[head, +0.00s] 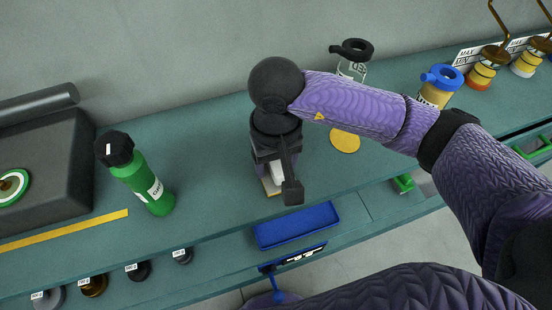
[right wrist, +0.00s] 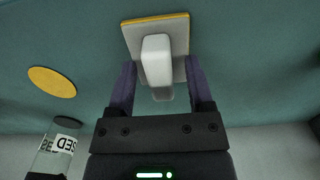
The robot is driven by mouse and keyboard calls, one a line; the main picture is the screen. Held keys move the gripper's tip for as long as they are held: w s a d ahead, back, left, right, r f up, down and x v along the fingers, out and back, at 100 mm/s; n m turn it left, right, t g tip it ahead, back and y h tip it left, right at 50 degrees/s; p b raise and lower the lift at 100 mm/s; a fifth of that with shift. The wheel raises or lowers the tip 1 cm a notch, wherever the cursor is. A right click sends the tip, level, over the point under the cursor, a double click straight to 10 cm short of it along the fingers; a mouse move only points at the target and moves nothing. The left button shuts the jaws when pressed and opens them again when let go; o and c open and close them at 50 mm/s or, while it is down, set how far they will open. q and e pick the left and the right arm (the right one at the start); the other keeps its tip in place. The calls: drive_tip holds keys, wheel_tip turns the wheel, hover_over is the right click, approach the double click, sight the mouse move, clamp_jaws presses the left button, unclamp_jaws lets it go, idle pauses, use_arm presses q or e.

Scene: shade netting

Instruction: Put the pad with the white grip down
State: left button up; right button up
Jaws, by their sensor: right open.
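The pad (right wrist: 130,32) is a flat grey plate with a yellow edge and a white grip (right wrist: 157,62) standing on it. In the right wrist view it is on the green bench top, and the grip stands between the two fingers of my right gripper (right wrist: 160,85). The fingers are open, with a gap on each side of the grip. In the head view my right gripper (head: 274,175) points down over the pad (head: 271,186), which it mostly hides. My left gripper is not in view.
A green bottle (head: 148,185) stands left, near a dark box (head: 45,165). A blue tray (head: 297,225) sits at the front edge. Bottles (head: 438,88) stand right. The bench between green bottle and gripper is clear.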

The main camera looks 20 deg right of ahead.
sight(276, 163)
drive_tip(key=shift+r, duration=0.1)
wheel_tip(276, 163, up, 12)
drive_tip(key=p, duration=0.2)
